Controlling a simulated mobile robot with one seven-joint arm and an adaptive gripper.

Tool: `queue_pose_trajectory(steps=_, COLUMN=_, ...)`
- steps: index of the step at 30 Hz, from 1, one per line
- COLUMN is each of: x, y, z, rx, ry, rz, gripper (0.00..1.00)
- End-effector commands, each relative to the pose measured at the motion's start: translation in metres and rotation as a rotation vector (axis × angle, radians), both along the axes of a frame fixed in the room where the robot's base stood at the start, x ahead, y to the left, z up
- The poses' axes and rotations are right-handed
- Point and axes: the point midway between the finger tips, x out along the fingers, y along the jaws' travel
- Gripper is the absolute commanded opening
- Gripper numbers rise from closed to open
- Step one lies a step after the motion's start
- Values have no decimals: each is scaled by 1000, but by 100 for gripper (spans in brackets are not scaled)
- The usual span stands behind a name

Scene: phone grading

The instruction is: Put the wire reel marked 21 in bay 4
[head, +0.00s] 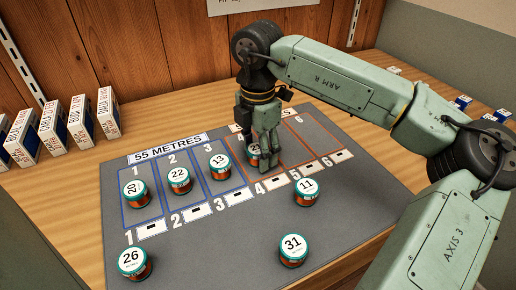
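A reel with a teal rim and white top (252,150) stands in the column of bay 4 (240,142), the leftmost of the orange-outlined bays. Its label starts with a 2; the rest is hidden behind my gripper. My gripper (268,160) points down right at this reel and overlaps it on its right side. I cannot tell whether the fingers are closed on the reel or only beside it. No fully readable label shows 21.
Reels 20 (135,193), 22 (180,180) and 13 (220,166) stand in the blue bays 1, 2 and 3. Reels 26 (134,263), 31 (293,250) and 11 (306,191) stand on the grey mat (215,255) in front. Several boxes (80,117) line the back left.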

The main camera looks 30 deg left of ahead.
Motion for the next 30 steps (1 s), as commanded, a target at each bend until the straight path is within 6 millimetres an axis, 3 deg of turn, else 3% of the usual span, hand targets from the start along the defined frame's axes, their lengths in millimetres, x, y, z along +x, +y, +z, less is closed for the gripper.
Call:
queue_pose_trajectory(steps=14, x=1, y=0, z=10, rx=0, ry=-2, rz=-1, gripper=57)
queue_pose_trajectory(steps=24, x=1, y=1, z=80, rx=1, ry=-4, rz=-3, gripper=57)
queue_pose_trajectory(steps=30, x=0, y=0, z=112, rx=-1, ry=-2, rz=-2, gripper=57)
